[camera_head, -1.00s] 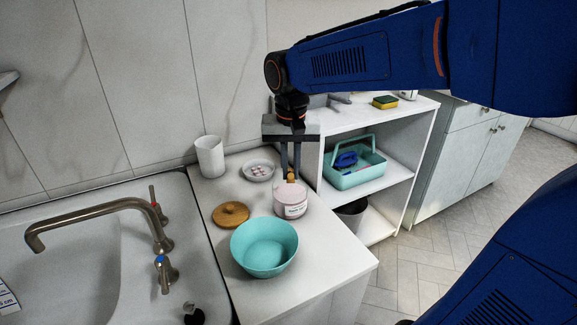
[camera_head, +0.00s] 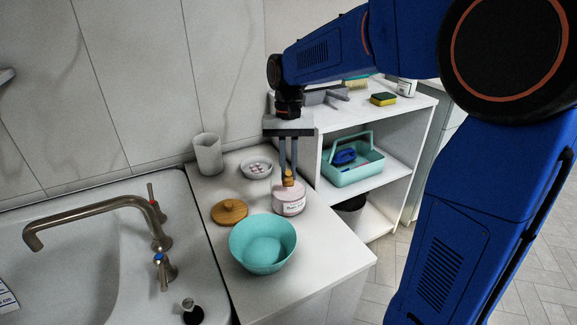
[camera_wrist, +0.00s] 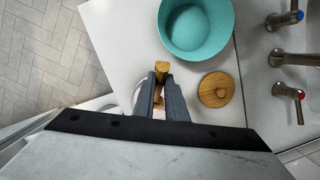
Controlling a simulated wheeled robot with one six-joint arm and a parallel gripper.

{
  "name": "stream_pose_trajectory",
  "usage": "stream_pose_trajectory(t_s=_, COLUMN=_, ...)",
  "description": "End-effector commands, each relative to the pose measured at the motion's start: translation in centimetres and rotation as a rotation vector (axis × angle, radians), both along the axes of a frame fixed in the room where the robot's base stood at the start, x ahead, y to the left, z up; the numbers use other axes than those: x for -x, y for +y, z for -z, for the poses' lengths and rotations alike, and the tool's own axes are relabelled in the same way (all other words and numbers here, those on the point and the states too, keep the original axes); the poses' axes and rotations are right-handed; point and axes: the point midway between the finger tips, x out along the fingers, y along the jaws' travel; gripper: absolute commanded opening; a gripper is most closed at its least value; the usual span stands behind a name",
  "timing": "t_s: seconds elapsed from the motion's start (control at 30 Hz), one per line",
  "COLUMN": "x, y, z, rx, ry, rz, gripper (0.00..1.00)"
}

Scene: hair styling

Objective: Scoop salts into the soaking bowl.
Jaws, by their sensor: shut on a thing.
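The teal soaking bowl (camera_head: 263,243) stands on the white counter and looks empty inside; it also shows in the wrist view (camera_wrist: 196,26). Behind it is a pink labelled jar (camera_head: 289,198), upright, its lid off. My gripper (camera_head: 288,172) points down over the jar. It is shut on a small wooden scoop (camera_head: 289,180), whose wooden end also shows between the fingers in the wrist view (camera_wrist: 162,70). The scoop's lower part is hidden at the jar, so I cannot tell how deep it sits. The round wooden lid (camera_head: 229,211) lies left of the jar.
A white cup (camera_head: 207,154) and a small dish with pink pieces (camera_head: 256,168) stand behind on the counter (camera_head: 325,250). A sink with a tap (camera_head: 100,210) is left. A white shelf (camera_head: 400,170) with a teal caddy (camera_head: 352,170) is right.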

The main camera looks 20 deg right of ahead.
Motion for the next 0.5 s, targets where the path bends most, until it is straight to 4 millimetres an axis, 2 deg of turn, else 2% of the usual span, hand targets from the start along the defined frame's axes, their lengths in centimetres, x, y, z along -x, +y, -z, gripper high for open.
stream_pose_trajectory(t_s=0.5, x=-0.2, y=-0.1, z=3.0, rx=0.001, ry=0.001, rz=0.0, gripper=0.0)
